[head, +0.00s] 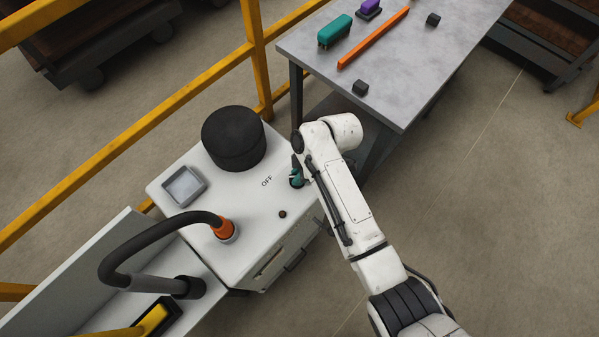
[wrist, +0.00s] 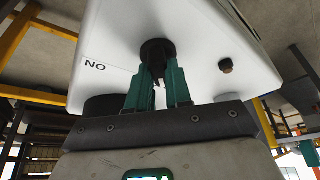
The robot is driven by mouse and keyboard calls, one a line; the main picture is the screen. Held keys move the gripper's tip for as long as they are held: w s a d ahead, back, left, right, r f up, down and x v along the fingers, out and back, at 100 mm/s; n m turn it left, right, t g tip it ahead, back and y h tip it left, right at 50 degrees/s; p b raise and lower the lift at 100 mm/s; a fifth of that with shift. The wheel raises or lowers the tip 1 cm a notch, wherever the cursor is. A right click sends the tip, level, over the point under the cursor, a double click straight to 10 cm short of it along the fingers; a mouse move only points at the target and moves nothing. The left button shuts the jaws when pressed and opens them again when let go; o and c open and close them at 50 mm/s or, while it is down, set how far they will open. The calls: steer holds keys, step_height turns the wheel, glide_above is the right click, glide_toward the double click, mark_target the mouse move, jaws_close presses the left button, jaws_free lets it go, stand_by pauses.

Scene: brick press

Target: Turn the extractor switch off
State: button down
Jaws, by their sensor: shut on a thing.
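The switch is a round black knob (wrist: 157,51) on the white cabinet top (head: 247,205). My gripper (head: 296,179) has teal fingers and is shut on the knob; in the wrist view its fingertips (wrist: 157,74) press on both sides of it. In the head view the gripper and arm mostly hide the knob. An "OFF" label (head: 267,181) is printed left of the gripper. In the wrist view a label reading "NO" (wrist: 95,66), which is "ON" upside down, lies left of the knob. Which way the knob points cannot be told.
A black drum (head: 234,138), a grey tray (head: 183,187), a small dark button (head: 283,214) and an orange-collared hose (head: 223,229) are on the cabinet. A grey table (head: 385,75) stands behind, and a yellow rail (head: 130,135) runs at the left.

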steer(key=c, duration=1)
jaws_free()
steer(key=shift+c, duration=0.2)
steer(key=shift+r, duration=0.1)
steer(key=v, duration=1)
steer(key=shift+d+r, duration=0.2)
steer(key=shift+r, duration=0.1)
steer(key=shift+f, duration=0.1)
